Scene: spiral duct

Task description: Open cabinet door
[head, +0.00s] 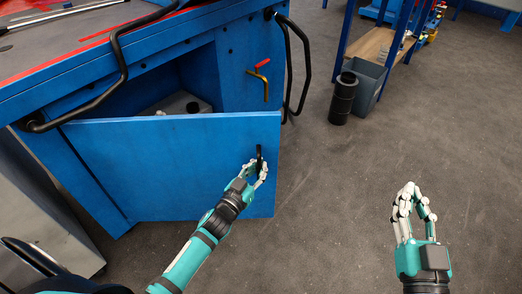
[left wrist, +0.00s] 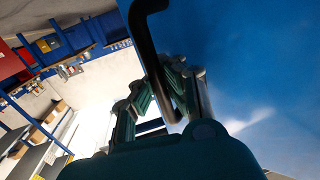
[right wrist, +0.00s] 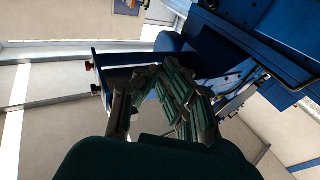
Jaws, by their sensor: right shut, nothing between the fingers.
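The blue cabinet door (head: 165,165) stands partly open in the head view, swung out from the blue cabinet (head: 240,75), with the dark interior showing above its top edge. A black bar handle (head: 259,158) is near the door's right edge. My left gripper (head: 257,172) is at this handle; in the left wrist view the handle (left wrist: 150,45) passes between its closed-in fingers (left wrist: 168,90). My right gripper (head: 412,196) is shut and empty, above the floor well to the right of the door. Its fingers (right wrist: 165,95) also show in the right wrist view.
Black bent tubes (head: 118,50) run along the cabinet's top. A valve with a red handle (head: 262,68) is on its front. A black cylinder (head: 343,98) and grey bin (head: 366,85) stand by a shelf (head: 378,45). Floor (head: 340,200) right of the door is clear.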

